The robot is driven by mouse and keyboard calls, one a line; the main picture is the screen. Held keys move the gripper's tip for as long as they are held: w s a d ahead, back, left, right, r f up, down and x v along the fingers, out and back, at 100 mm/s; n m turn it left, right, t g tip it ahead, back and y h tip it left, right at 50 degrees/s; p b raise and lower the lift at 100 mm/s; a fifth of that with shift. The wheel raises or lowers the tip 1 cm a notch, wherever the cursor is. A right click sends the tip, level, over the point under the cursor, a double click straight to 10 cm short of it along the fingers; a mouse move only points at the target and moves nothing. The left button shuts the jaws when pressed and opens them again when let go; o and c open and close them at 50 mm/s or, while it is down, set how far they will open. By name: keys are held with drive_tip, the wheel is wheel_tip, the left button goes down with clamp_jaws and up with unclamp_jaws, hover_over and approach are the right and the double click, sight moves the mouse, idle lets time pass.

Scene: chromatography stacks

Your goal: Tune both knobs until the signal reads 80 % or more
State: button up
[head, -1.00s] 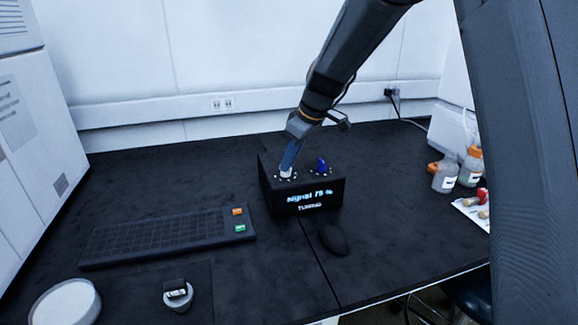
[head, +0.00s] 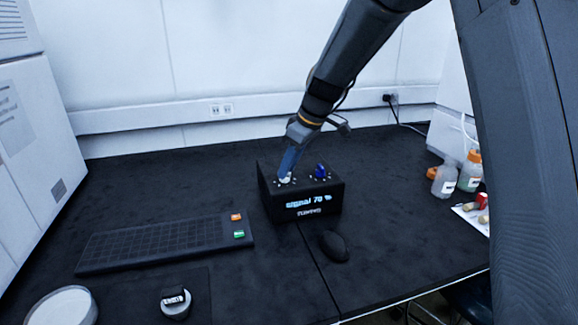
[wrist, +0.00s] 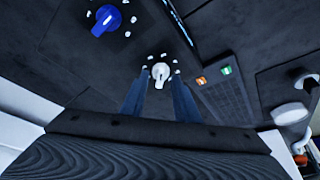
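The dark tuning box (head: 268,200) stands on the black bench. Its front display (head: 308,202) appears to read "signal 70 %", with a smaller blurred line below. The blue knob (head: 320,172) is at the right of its top and also shows in the wrist view (wrist: 106,20). The white knob (wrist: 161,71) is at the left of the top, partly hidden by my fingers in the head view. My gripper (wrist: 160,80) is down at the white knob, one finger on each side. In the wrist view gaps show between fingers and knob, so it looks open.
A keyboard (head: 165,245) with an orange and a green key lies left of the box. A black mouse (head: 334,246) lies in front. Bottles (head: 445,180) and a white tray (head: 468,212) stand at the right. Bare bench lies behind the box.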

drive_tip(key=v, duration=0.7)
drive_tip(key=shift+d+r+b, duration=0.15)
drive_tip(key=shift+r+b, duration=0.15)
drive_tip(key=shift+r, duration=0.05)
drive_tip(key=shift+s, duration=0.1)
drive_tip(key=s+d+f+m+h+p, duration=0.1)
drive_tip(key=s+d+f+m, duration=0.2)
drive_tip(key=s, duration=0.7)
drive_tip(key=s+d+f+m+g+h+p, duration=0.1)
drive_tip(key=s+d+f+m, duration=0.3)
drive_tip(key=s+d, duration=0.4)
drive_tip(key=s+d+f+m+g+h+p, duration=0.1)
drive_tip(key=s+d+m, duration=0.4)
drive_tip(key=s, duration=0.8)
wheel_tip(320, 180, down, 2)
drive_tip(key=shift+d+f+h+p, duration=0.15)
drive_tip(key=shift+f+h+p, duration=0.2)
drive_tip(key=shift+p, duration=0.3)
drive_tip(key=shift+s+r, duration=0.1)
